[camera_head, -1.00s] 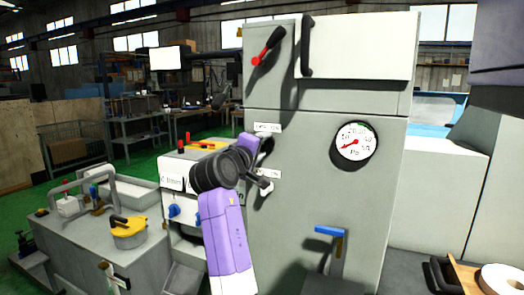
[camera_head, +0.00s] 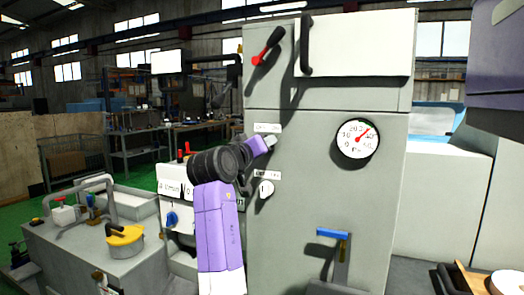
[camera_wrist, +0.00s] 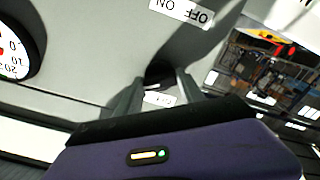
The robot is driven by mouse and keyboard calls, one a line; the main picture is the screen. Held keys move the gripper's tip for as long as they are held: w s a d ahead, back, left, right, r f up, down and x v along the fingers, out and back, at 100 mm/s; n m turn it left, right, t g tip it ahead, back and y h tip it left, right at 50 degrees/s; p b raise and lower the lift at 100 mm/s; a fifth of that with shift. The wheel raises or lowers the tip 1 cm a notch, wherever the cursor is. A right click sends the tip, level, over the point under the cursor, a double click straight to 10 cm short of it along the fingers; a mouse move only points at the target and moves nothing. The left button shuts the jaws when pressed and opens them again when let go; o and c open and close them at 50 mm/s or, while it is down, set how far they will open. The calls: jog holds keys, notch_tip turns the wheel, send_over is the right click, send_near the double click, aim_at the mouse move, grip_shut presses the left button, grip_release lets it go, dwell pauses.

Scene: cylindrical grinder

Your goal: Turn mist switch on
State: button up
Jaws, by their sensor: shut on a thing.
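My gripper (camera_head: 271,140) is at the grey cabinet front, just below the upper white label (camera_head: 267,127). In the wrist view its fingers (camera_wrist: 158,82) are closed around a small dark switch knob (camera_wrist: 160,72). I take this to be the mist switch; its setting cannot be told, as the fingers cover much of it. A small label (camera_wrist: 157,99) shows between the fingers, too small to read surely. An ON/OFF label (camera_wrist: 181,12) lies on the panel beyond the knob.
A round gauge (camera_head: 358,139) is right of the switches. A red-tipped lever (camera_head: 266,47) and a dark handle (camera_head: 306,45) are above. A blue-handled valve (camera_head: 332,234) projects below. A tank with a yellow-topped part (camera_head: 125,236) stands at left.

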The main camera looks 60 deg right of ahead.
jog(key=shift+f, duration=0.1)
dwell(0.5)
jog(key=o, duration=1.3)
jog(key=a, duration=0.5)
jog(key=a+b, duration=0.1)
jog(key=a, duration=0.2)
jog(key=shift+s, duration=0.3)
jog(key=shift+d, duration=0.1)
